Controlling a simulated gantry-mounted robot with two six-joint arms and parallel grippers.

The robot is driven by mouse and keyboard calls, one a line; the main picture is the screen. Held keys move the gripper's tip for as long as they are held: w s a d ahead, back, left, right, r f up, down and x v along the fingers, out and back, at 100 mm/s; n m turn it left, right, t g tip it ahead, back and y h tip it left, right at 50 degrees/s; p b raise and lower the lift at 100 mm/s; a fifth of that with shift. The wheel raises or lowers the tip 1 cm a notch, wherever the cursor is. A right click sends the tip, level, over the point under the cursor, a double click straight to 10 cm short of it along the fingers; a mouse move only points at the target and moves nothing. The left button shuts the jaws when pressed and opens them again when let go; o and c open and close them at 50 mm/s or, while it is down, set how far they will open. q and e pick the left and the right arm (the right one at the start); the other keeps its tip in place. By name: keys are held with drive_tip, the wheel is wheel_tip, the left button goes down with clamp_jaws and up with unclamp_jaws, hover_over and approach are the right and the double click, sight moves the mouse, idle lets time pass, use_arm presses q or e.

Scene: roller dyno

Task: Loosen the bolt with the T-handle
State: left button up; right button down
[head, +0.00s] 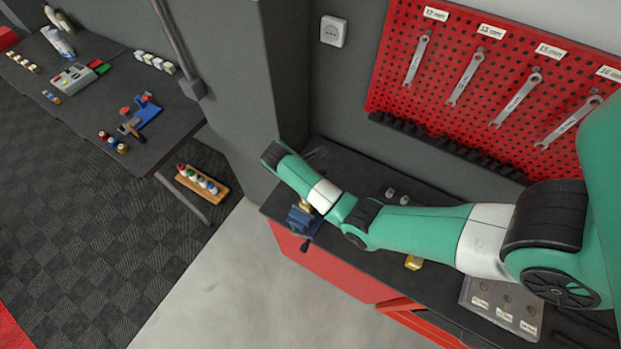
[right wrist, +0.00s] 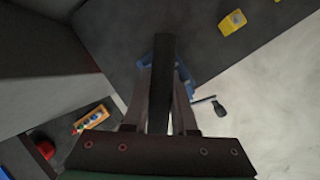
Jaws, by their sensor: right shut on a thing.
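My right arm reaches across the workbench (head: 345,255) in the head view, and its own links hide its fingertips there. In the right wrist view my right gripper (right wrist: 161,112) is shut on a dark upright bar (right wrist: 163,65), which looks like the T-handle. A blue vise (head: 301,219) is at the bench's left end, with a small brass-coloured piece (head: 306,205) at its top. The vise also shows behind the fingers in the right wrist view (right wrist: 183,77). The bolt and the tool's lower end are hidden. My left gripper is in neither view.
A yellow block (head: 413,262) and small grey pieces (head: 397,196) lie on the bench. A labelled tray (head: 480,312) stands at its right. Wrenches hang on the red pegboard (head: 460,120) behind. A grey pillar (head: 228,90) rises close to the vise. Another table (head: 90,110) is at left.

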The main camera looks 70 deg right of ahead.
drive_tip(key=shift+f+b, duration=0.65)
drive_tip(key=shift+f, duration=0.25)
drive_tip(key=shift+r+n+p, duration=0.2)
drive_tip(key=shift+n+p, duration=0.1)
drive_tip(key=shift+p, duration=0.25)
drive_tip(key=shift+w+n+t+h+p, duration=0.15)
drive_tip(key=shift+n+t+h+p, duration=0.25)
drive_tip(key=shift+n+p, duration=0.55)
drive_tip(key=shift+f, duration=0.15)
drive_tip(key=shift+d, duration=0.1)
